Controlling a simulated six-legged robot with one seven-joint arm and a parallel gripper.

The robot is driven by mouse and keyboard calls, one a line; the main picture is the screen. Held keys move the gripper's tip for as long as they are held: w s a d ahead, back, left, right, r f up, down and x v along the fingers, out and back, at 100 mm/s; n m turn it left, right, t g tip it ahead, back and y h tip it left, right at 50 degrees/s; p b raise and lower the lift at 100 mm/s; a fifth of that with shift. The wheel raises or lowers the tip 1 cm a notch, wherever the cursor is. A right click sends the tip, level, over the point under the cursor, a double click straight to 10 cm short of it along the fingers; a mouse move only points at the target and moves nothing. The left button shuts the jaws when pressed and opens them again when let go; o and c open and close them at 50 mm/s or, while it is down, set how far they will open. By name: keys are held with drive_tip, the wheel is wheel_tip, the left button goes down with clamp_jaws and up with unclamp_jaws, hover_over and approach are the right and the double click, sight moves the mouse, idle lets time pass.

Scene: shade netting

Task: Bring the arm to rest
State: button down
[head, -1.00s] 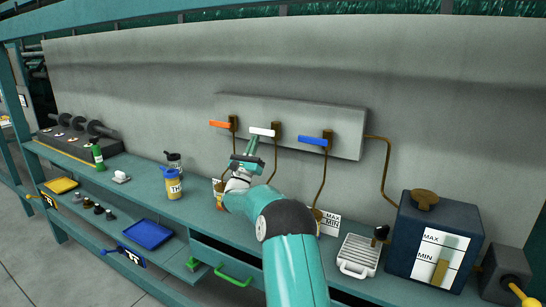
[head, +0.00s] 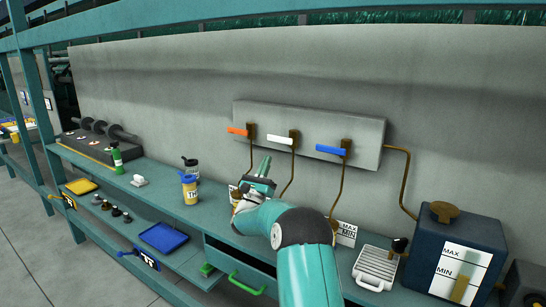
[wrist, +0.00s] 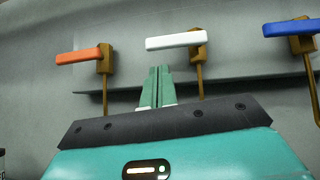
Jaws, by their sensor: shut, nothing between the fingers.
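My gripper (head: 263,167) is raised over the bench in the head view, in front of the wall panel and below the tap levers. In the wrist view its two green fingers (wrist: 156,86) are together, with nothing between them. They point up at the wall, just below the white lever (wrist: 176,41) and apart from it. The orange lever (wrist: 79,55) is to the left and the blue lever (wrist: 291,28) to the right. My arm hides part of the bench and part of a container behind it.
The teal bench (head: 217,214) carries a yellow jar (head: 189,190), a dark-lidded bottle (head: 191,168) and a green bottle (head: 116,158). A white ridged tray (head: 375,268) and a dark tank (head: 455,245) stand at right. A drawer with a green handle (head: 246,285) is below.

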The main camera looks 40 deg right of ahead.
drive_tip(key=v, duration=0.9)
drive_tip(key=w+a+r+n+t+y, duration=0.2)
drive_tip(key=a+r+n+t+y, duration=0.25)
drive_tip(key=a+n+y, duration=0.5)
drive_tip(key=w+a+r+n+t+y, duration=0.2)
drive_tip(key=a+r+n+t+y, duration=0.35)
drive_tip(key=n, duration=0.75)
drive_tip(key=s+a+n+g+y, duration=0.3)
drive_tip(key=a+n+y, duration=0.2)
drive_tip(key=a+n, duration=0.15)
drive_tip(key=s+a+f+n+g+y, duration=0.1)
drive_tip(key=s+a+f+n+g, duration=0.2)
drive_tip(key=s, duration=0.9)
drive_tip(key=s+a+f+n+g+y, duration=0.2)
drive_tip(key=s+a+f+n+g, duration=0.2)
drive_tip(key=s+n, duration=0.5)
drive_tip(key=s+a+f+n+g+y, duration=0.1)
drive_tip(key=s+a+f+n+g, duration=0.3)
drive_tip(key=s, duration=1.2)
drive_tip(key=shift+s+f+n+g, duration=0.2)
drive_tip(key=shift+n+g, duration=0.7)
drive_tip(key=shift+n, duration=0.3)
